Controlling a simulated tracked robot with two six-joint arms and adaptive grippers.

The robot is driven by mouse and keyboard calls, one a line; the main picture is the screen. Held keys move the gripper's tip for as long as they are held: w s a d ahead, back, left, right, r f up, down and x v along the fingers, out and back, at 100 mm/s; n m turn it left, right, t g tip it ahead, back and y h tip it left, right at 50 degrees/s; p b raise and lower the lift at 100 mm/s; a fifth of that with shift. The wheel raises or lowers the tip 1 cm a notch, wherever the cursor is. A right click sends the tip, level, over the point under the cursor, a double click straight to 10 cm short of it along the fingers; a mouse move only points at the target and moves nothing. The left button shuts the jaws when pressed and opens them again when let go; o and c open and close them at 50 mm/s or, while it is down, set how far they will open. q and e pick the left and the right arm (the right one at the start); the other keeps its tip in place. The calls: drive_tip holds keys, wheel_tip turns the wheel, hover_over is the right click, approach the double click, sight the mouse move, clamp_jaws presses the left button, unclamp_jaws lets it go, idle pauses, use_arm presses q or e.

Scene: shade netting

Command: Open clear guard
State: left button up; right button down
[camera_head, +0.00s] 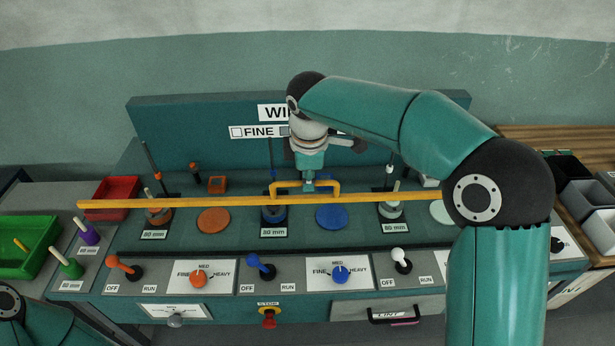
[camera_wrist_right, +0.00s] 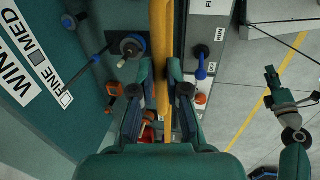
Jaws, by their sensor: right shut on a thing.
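The clear guard's yellow bar (camera_head: 130,203) runs across the console, with a yellow handle (camera_head: 337,187) at its middle. The clear panel itself is hard to make out. My right gripper (camera_head: 308,184) reaches down from above and is shut on the yellow handle. In the right wrist view the bar (camera_wrist_right: 161,40) runs lengthwise between the right gripper's fingers (camera_wrist_right: 161,75). My left arm shows only as a link at the lower left of the head view. The left gripper (camera_wrist_right: 285,100) shows small at the right of the wrist view, its jaws unclear.
Orange, blue and white levers (camera_head: 262,268) and two dials (camera_head: 340,274) line the front. A red bin (camera_head: 112,188) and green bin (camera_head: 30,248) stand left, grey bins (camera_head: 585,193) right.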

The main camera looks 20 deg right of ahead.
wheel_tip(320, 180, down, 19)
drive_tip(key=b, duration=1.1)
drive_tip(key=shift+r, duration=0.1)
drive_tip(key=c, duration=1.2)
unclamp_jaws()
drive_tip(key=shift+r, duration=0.1)
wheel_tip(320, 180, up, 12)
hover_over(308, 232)
drive_tip(key=s, duration=0.2)
drive_tip(key=shift+s+a+f, duration=0.2)
drive_tip(key=shift+a, duration=0.2)
